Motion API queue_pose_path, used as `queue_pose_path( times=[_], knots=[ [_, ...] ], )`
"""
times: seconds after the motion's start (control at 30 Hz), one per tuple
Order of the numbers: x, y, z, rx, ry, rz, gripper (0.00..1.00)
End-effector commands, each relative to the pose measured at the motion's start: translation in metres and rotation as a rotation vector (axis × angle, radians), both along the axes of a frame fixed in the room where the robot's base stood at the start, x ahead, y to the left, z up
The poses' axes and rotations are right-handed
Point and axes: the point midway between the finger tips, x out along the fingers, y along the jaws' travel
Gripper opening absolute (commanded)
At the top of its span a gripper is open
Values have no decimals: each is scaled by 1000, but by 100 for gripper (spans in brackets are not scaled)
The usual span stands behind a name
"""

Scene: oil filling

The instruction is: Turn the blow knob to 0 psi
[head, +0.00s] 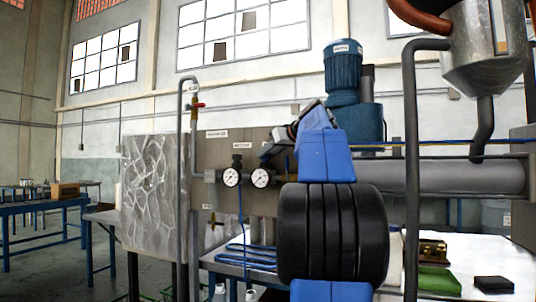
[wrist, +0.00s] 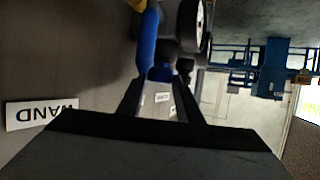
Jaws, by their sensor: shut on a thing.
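Two white-faced gauges hang on the grey panel in the head view, a left gauge (head: 231,177) and a right gauge (head: 262,178). A black knob (head: 237,161) stands above the left gauge. My gripper (head: 267,153) reaches in from the right just above the right gauge and largely hides the knob there. In the wrist view my gripper's (wrist: 161,82) two dark fingers close in on that dark blow knob (wrist: 165,60), its outline hard to make out. The nearer gauge (wrist: 194,25) shows edge-on beside it. The dial readings are too small to tell.
A blue hose (wrist: 148,45) runs close beside the fingers. A WAND label (wrist: 41,114) is on the panel. A grey pipe with a red-handled valve (head: 198,105) stands left of the gauges. A white-topped table (head: 480,255) holds green and black blocks at right.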

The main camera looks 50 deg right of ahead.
Motion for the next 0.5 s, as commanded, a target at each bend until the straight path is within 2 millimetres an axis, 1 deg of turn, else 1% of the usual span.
queue_pose_path(
  times=[0.37,0.4,0.43,0.47,0.5],
  knots=[
    [0,-1,-2,2,5,4,10],
    [0,-1,-2,2,5,4,39],
    [0,-1,-2,2,5,4,46],
    [0,-1,-2,2,4,4,51],
    [0,-1,-2,2,4,4,51]
  ],
)
